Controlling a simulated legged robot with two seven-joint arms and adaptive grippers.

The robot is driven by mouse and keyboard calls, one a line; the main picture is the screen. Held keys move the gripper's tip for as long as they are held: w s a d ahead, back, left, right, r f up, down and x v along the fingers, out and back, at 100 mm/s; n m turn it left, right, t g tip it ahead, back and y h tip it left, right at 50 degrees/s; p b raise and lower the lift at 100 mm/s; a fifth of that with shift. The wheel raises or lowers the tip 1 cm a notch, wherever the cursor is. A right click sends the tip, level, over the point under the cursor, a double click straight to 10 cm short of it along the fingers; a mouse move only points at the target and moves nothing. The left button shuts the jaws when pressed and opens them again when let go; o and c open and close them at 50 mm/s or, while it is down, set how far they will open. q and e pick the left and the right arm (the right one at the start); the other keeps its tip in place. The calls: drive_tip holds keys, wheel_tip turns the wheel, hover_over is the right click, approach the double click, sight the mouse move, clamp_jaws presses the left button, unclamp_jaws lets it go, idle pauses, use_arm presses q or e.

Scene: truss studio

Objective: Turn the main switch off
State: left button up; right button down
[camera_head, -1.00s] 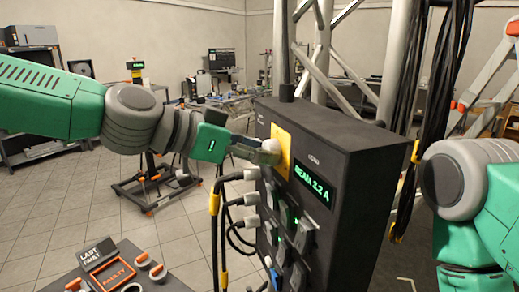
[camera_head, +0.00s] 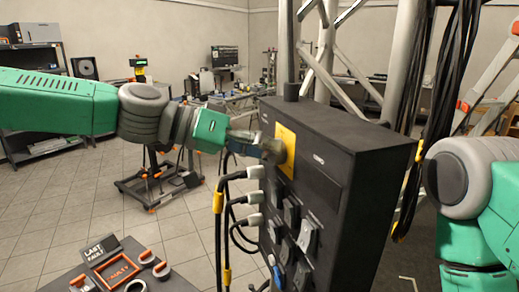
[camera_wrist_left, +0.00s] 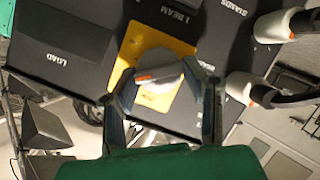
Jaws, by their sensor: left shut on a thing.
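The main switch is a round grey knob (camera_wrist_left: 160,68) with an orange mark on a yellow plate (camera_head: 285,155). The plate is on the front of a black power box (camera_head: 345,145). My left gripper (camera_head: 266,147) reaches the knob from the left and is shut on it. In the left wrist view, the gripper's fingers (camera_wrist_left: 160,80) lie on either side of the knob. The box's display panel (camera_head: 318,168) is dark, and so are the small switches (camera_head: 290,211) below it. My right arm shows at the right edge, but its gripper is out of view.
Grey plugs (camera_head: 255,172) with black cables stick out of the box just below my left gripper. Black cables (camera_head: 440,110) hang behind the box near a truss.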

use_arm(q)
drive_tip(key=n+g+h, duration=0.1)
drive_tip(key=n, duration=0.3)
drive_tip(key=shift+w+a+g+h+b, duration=0.1)
drive_tip(key=shift+w+g+h+b, duration=0.3)
drive_tip(key=n+h, duration=0.1)
drive_tip(key=n, duration=0.1)
drive_tip(key=n+g+h+b, duration=0.1)
drive_tip(key=n, duration=0.1)
drive_tip(key=shift+f, duration=0.2)
drive_tip(key=shift+w+n, duration=0.1)
drive_tip(key=shift+n, duration=0.3)
drive_tip(key=o, duration=1.2)
drive_tip(key=shift+c, duration=0.2)
drive_tip(key=shift+d+f, duration=0.15)
drive_tip(key=shift+d, duration=0.1)
